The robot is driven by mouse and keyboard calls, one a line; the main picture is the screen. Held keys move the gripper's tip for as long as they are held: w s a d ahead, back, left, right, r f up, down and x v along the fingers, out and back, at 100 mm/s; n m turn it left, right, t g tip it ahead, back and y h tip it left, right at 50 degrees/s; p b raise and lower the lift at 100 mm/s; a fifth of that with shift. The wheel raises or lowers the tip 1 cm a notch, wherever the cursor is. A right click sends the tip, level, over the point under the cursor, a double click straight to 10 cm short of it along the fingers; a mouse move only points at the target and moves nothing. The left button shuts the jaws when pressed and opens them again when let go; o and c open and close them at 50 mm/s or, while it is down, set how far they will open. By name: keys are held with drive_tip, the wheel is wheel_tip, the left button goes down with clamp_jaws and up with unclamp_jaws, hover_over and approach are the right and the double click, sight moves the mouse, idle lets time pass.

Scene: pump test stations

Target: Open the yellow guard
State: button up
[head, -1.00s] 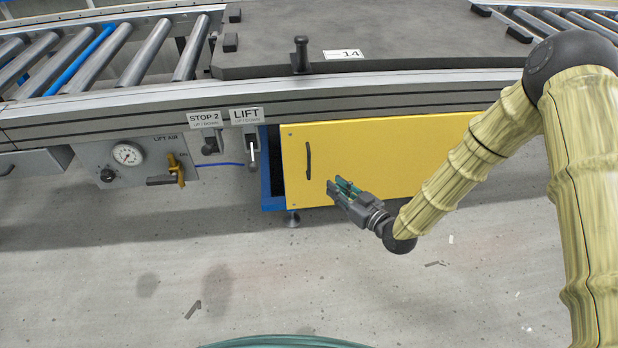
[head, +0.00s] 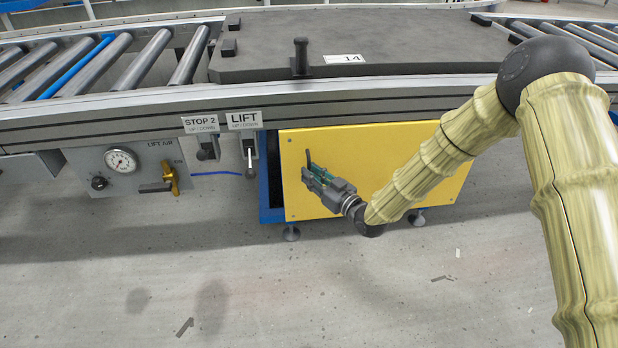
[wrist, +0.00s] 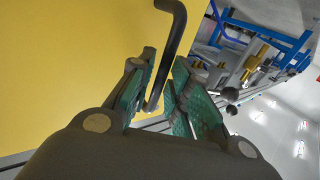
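My gripper (head: 310,174) is at the handle. In the wrist view, the handle (wrist: 172,45) runs down between the two green-padded fingers (wrist: 160,90). Gaps show beside the handle, so the fingers look open around it. The yellow guard (wrist: 75,60) fills the left of that view.
Left of the guard are the LIFT lever (head: 249,160), the STOP 2 lever (head: 207,148) and an air panel with a gauge (head: 121,160) and yellow valve (head: 171,180). The conveyor edge (head: 400,90) runs above. The floor (head: 350,290) in front is clear apart from small scraps.

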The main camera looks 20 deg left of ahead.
drive_tip(key=shift+x, duration=0.8)
clamp_jaws()
drive_tip(key=shift+s, duration=0.1)
